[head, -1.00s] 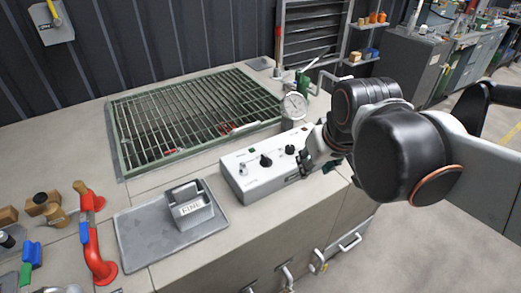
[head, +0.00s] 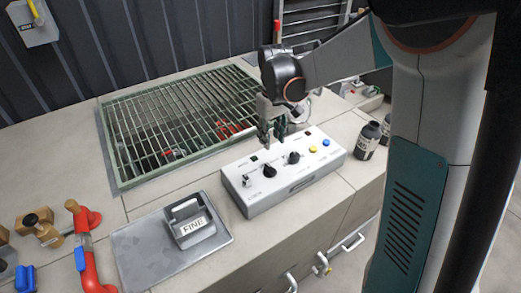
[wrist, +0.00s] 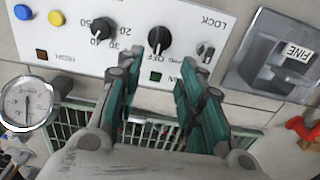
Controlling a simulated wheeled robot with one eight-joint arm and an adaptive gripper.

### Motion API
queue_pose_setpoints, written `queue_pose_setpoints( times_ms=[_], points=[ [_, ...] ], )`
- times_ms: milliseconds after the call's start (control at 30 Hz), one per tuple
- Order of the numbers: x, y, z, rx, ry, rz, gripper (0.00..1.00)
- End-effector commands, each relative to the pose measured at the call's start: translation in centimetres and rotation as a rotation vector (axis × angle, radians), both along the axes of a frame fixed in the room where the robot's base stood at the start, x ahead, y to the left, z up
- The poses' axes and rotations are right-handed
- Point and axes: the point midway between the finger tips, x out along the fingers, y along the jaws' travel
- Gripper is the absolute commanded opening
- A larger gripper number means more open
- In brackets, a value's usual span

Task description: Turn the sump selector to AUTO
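The pale control box (head: 285,190) sits on the bench. Its left black knob (head: 269,170) shows in the wrist view (wrist: 159,40) beside an OFF label and a green lamp. This is probably the sump selector, but AUTO is not readable. A second black knob (head: 293,158) has a numbered scale in the wrist view (wrist: 101,28). A small switch (head: 246,181) is marked LOCK in the wrist view (wrist: 205,50). My gripper (head: 272,140) points down above the box's back edge. In the wrist view its fingers (wrist: 160,75) are apart and empty, short of the OFF knob.
A green grate (head: 175,125) lies behind the box. A grey tray (head: 160,260) holding a FINE block (head: 192,228) is at left. A pressure gauge (wrist: 25,104) stands near the grate. Dark bottles (head: 368,138) stand right of the box. Red pipework (head: 88,250) is at far left.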

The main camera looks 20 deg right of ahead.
Motion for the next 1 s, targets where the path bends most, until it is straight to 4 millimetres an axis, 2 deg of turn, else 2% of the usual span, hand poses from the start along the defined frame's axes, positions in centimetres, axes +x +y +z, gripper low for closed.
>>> queue_pose_setpoints(
  times_ms=[267,700,833,1000],
  points=[
    [0.3,0.0,-2.3,0.0,0.01,0.006,0.35],
    [0.3,0.0,-10.7,0.0,0.009,0.005,0.35],
    [0.3,0.0,-12.6,0.0,0.009,0.005,0.35],
    [0.3,0.0,-13.9,0.0,0.009,0.005,0.35]
  ],
)
